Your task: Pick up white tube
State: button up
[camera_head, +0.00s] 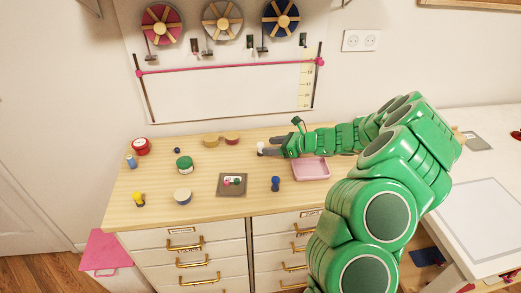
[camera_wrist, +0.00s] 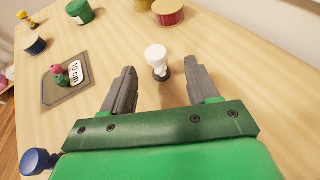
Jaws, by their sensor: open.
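A small white tube (camera_wrist: 156,60) with a dark base stands upright on the wooden tabletop, just beyond and between the two grey fingers in the wrist view. In the head view, the white tube (camera_head: 261,147) shows as a small pale shape at the tips of my gripper (camera_head: 266,147). In the wrist view, my gripper (camera_wrist: 163,88) is open and empty, its fingers spread to the left and right of the tube.
A pink tray (camera_head: 311,174) lies below my forearm. A grey mat (camera_head: 231,190) with small pins, a blue spool (camera_head: 275,183), green tin (camera_head: 184,165) and yellow piece (camera_head: 138,199) stand on the table. Red and tan rolls (camera_head: 231,138) sit behind the tube.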

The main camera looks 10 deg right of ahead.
aim_at(257, 153)
jog(key=shift+x, duration=3.55)
jog(key=shift+s+a+r, duration=0.15)
jog(key=c, duration=1)
jog(key=shift+r, duration=0.1)
